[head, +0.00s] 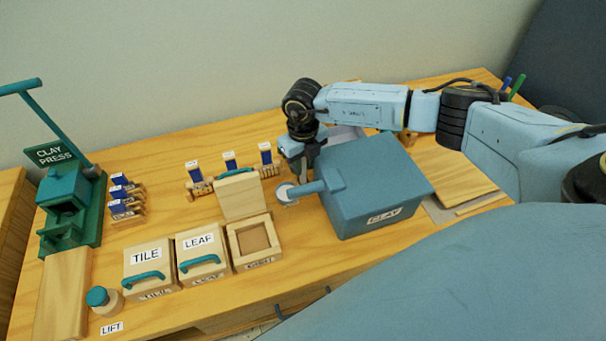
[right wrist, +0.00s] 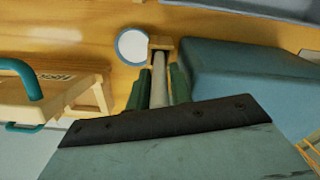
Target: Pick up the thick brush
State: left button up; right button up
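In the right wrist view a pale, thick rod (right wrist: 158,82) with a tan wooden block (right wrist: 162,44) at its far end lies between my right gripper's fingers. It looks like the thick brush's handle, but no bristles show. My right gripper (head: 308,168) points down just behind the teal arm of the CLAY box in the head view. Its dark green fingers (right wrist: 159,88) flank the rod closely; I cannot tell whether they press on it. In the head view the brush is hidden behind the gripper and box. My left gripper is not in view.
The blue CLAY box (head: 375,190) stands right beside the gripper, with a white disc (head: 284,193) to its left. An open wooden box (head: 254,240), LEAF box (head: 200,256) and TILE box (head: 150,268) stand in front left. The CLAY PRESS (head: 70,205) is far left.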

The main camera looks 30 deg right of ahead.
jog(key=shift+f, duration=0.2)
grip_shut()
